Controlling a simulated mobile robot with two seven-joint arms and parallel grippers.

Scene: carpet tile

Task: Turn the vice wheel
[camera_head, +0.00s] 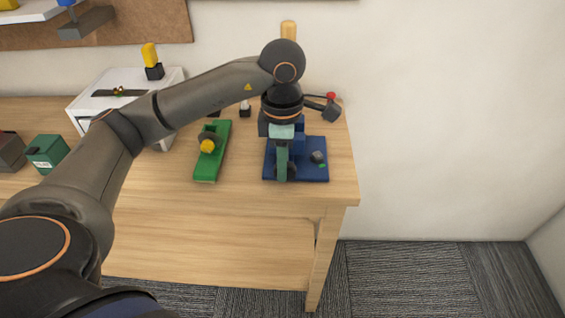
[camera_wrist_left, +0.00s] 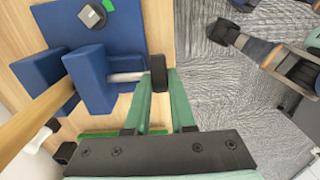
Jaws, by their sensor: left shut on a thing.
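The blue vice base (camera_head: 312,172) sits near the right end of the wooden table, partly hidden by my arm in the head view. In the left wrist view, the two blue vice jaws (camera_wrist_left: 90,78) have a wooden bar (camera_wrist_left: 40,120) between them. A pale screw rod (camera_wrist_left: 126,77) runs from the jaws to the dark vice wheel (camera_wrist_left: 158,73). My left gripper (camera_head: 282,174) points down at the vice's front. Its green fingers are shut on the wheel, one on each side, in the wrist view (camera_wrist_left: 160,95).
A green block with a yellow knob (camera_head: 207,146) lies left of the vice. A red-tipped lever (camera_head: 331,97) stands behind it. A white box (camera_head: 90,103) and a green box (camera_head: 47,152) are farther left. The table's right edge is close; carpet floor lies beyond.

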